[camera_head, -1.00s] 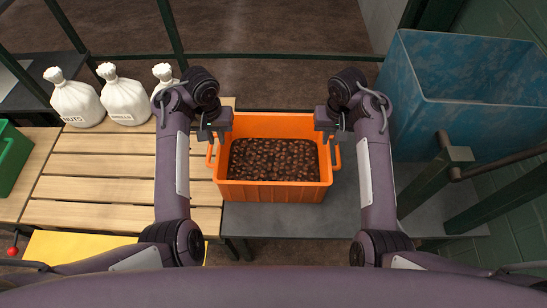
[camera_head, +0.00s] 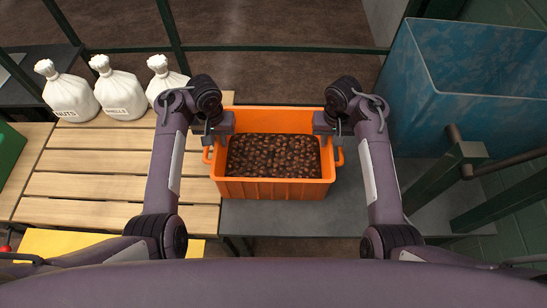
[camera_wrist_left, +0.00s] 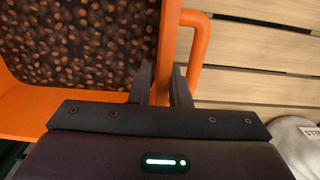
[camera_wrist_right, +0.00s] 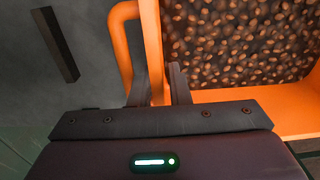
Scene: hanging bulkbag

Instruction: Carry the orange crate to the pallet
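The orange crate (camera_head: 275,189), filled with brown nut-like pieces, is upright near the centre, at the right end of the slatted wooden surface (camera_head: 95,185), apparently the pallet. My left gripper (camera_head: 218,128) has its fingers on either side of the crate's left wall, beside the looped handle; the left wrist view shows the wall between them (camera_wrist_left: 163,85). My right gripper (camera_head: 328,128) has the opposite wall between its fingers, also seen in the right wrist view (camera_wrist_right: 158,85). Both look closed on the crate. Its underside is hidden, so I cannot tell whether it touches the grey surface (camera_head: 285,220).
Several white tied sacks (camera_head: 119,94) stand at the back of the slatted surface. A large blue bin (camera_head: 455,115) stands close on the right. A green container (camera_head: 8,148) is at the left edge. Dark green rails (camera_head: 290,48) cross the back, and a pipe (camera_head: 495,165) runs at right.

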